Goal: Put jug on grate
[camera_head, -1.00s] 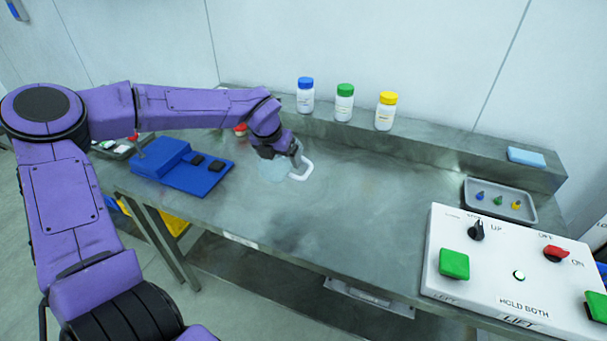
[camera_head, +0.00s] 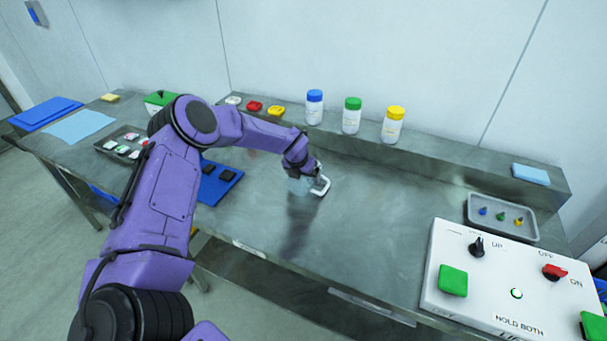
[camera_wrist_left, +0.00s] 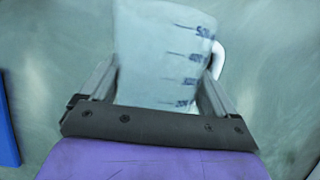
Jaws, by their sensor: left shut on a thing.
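A clear jug with a white handle and blue measuring marks is in my left gripper. In the head view the jug (camera_head: 299,186) is partly hidden behind the gripper, with its handle (camera_head: 321,186) to the right. In the left wrist view the jug (camera_wrist_left: 165,55) stands between the two fingers, its handle on the right. My left gripper (camera_head: 303,172) is shut on the jug over the middle of the steel table (camera_head: 370,220). I cannot tell whether the jug touches the table. I cannot make out a grate. My right gripper is not in view.
Bottles with blue (camera_head: 314,107), green (camera_head: 351,116) and yellow (camera_head: 394,125) caps stand on the back ledge. A white control box (camera_head: 500,285) and a grey tray (camera_head: 480,222) are at right. A blue stand (camera_head: 222,180) is left of the jug. The table between is clear.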

